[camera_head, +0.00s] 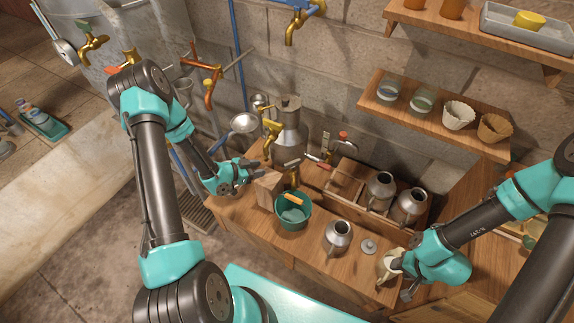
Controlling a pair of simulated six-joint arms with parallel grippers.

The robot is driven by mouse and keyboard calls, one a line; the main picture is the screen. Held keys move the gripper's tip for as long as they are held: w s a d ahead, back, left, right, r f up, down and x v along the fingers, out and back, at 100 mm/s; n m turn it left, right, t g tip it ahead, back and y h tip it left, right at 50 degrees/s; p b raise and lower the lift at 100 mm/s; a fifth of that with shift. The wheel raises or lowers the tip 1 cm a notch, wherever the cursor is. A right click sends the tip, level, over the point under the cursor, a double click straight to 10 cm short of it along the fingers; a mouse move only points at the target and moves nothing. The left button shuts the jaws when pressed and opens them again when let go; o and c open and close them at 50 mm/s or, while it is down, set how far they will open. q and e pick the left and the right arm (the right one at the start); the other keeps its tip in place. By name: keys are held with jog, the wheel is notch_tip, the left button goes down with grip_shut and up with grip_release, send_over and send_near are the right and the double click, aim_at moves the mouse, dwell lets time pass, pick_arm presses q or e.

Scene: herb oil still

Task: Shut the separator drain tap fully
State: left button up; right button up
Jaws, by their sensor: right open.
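A grey metal vessel (290,132), which looks like the separator, stands on the wooden bench against the wall. A yellow-handled tap (272,129) is at its upper left. A lower tap with a grey lever (290,164) is at its front, above the green bucket (293,217). I cannot tell whether either tap is open or shut. My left gripper (252,171) is just left of the lower tap, apart from it, near a wooden block (267,188); its jaw opening is unclear. My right gripper (398,276) is open beside a cream jug (388,262) at the bench's front right.
A metal jug (338,236) and a small lid (369,246) sit on the bench. A wooden crate (350,211) holds two metal jugs behind them. A funnel (243,123) and a copper-coloured tap (208,72) are up and left. Shelves hang at right.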

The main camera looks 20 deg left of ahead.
aim_at(285, 165)
pick_arm(q)
jog(key=x, duration=1.4)
jog(key=shift+f, duration=0.1)
jog(key=shift+c, duration=0.2)
grip_shut()
